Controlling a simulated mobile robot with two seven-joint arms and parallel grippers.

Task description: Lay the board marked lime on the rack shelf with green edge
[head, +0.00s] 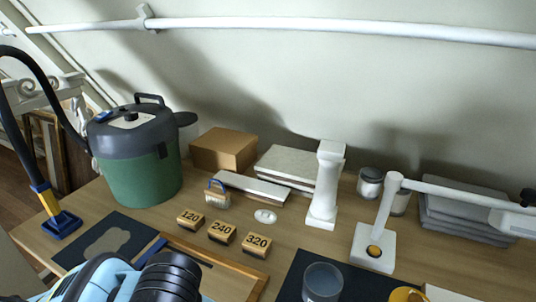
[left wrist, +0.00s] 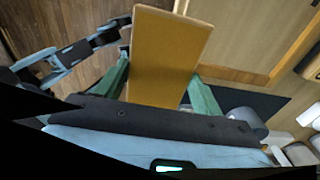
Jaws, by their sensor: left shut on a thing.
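My left gripper (left wrist: 162,72) shows in the left wrist view, with green fingers on both sides of a flat tan board (left wrist: 165,50). It is shut on this board, which extends away between the fingers. No lime mark is visible on the face I see. In the head view only a light blue and black part of my arm shows at the bottom left; the gripper and board are out of that picture. No rack shelf with a green edge can be made out in either view. My right gripper is not in view.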

